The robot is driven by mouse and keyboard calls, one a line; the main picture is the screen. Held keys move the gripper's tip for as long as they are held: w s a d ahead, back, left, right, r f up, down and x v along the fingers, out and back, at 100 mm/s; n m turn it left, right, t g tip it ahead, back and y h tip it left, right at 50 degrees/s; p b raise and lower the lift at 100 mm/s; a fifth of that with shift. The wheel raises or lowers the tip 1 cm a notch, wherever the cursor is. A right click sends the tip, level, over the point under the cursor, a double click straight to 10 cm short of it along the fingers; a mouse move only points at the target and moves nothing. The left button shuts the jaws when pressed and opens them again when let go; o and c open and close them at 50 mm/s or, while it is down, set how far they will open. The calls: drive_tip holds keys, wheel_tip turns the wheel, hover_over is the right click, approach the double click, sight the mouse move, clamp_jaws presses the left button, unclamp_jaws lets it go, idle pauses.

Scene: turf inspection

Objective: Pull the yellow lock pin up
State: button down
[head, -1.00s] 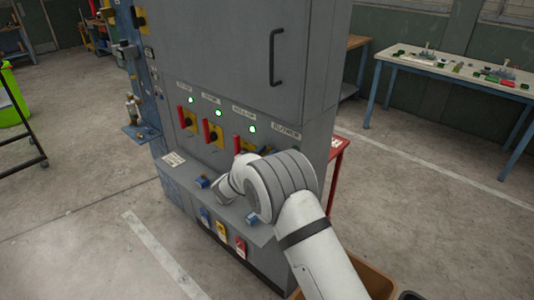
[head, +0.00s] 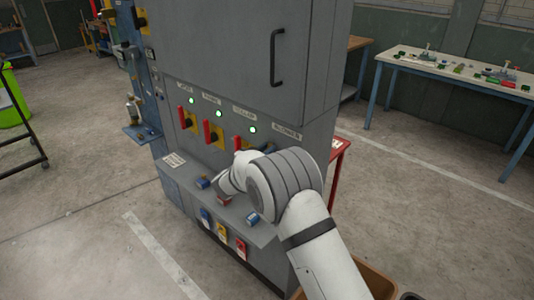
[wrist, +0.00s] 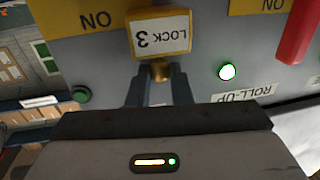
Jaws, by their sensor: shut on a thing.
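In the wrist view, which appears upside down, my gripper (wrist: 160,90) has its two grey fingers closed on a small brass-coloured pin part (wrist: 160,71). This part sits right at the edge of a yellow block (wrist: 147,16) with a white label reading "LOCK 3". I take this to be the yellow lock pin. How far it sits in the panel cannot be told. In the head view, my fingertips and the pin are hidden behind my white wrist, close to the front of the grey cabinet (head: 300,100).
Red handles (head: 207,132) on yellow plates stand in a row under green lights (head: 218,114). Below is a ledge with blue items (head: 203,183) and a red item (head: 224,200). Blue, yellow and red tags (head: 222,230) hang on its front. A brown bin (head: 375,280) stands at lower right.

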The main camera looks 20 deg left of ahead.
drive_tip(key=c, duration=1.3)
unclamp_jaws()
drive_tip(key=shift+r, duration=0.15)
drive_tip(key=b+v, duration=0.1)
drive_tip(key=v, duration=0.7)
drive_tip(key=shift+b, duration=0.4)
